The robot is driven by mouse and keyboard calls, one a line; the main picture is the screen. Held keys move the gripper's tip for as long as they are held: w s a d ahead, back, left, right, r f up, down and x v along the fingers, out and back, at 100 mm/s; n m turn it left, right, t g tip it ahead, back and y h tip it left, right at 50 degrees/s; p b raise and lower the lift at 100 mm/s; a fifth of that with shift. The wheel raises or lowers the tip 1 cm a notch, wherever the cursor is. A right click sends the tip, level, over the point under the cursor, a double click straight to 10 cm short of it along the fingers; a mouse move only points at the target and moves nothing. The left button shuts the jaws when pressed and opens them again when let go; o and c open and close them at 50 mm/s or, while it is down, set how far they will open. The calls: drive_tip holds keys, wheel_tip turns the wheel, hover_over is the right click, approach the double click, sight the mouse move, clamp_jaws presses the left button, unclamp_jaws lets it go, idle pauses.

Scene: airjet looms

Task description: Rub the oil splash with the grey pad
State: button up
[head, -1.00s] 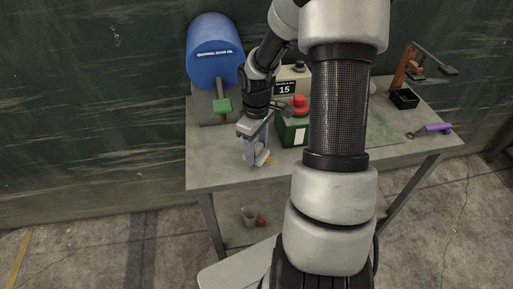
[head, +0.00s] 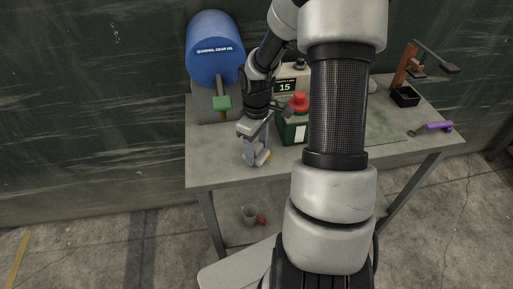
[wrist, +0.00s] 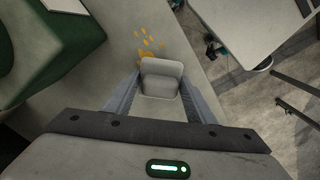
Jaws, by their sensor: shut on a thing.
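My gripper (wrist: 160,92) is shut on the grey pad (wrist: 161,80), a block with a raised upright plate, seen between the two fingers in the wrist view. The oil splash (wrist: 150,42) shows as several yellow-orange spots on the table top just beyond the pad. The pad hides part of the nearest spot. In the head view my gripper (head: 256,155) is low over the table's front left, with the pad between its fingers and a bit of orange beside it. I cannot tell whether the pad touches the table.
The table (head: 220,169) is bare at its front left. A green can with a red cap (head: 297,122) stands close right of my gripper. A blue drum (head: 214,52) with a green-handled tap is behind. A purple-handled tool (head: 437,128) and black tray (head: 404,97) lie at the right.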

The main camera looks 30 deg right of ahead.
sight(267, 151)
drive_tip(key=shift+f, duration=0.5)
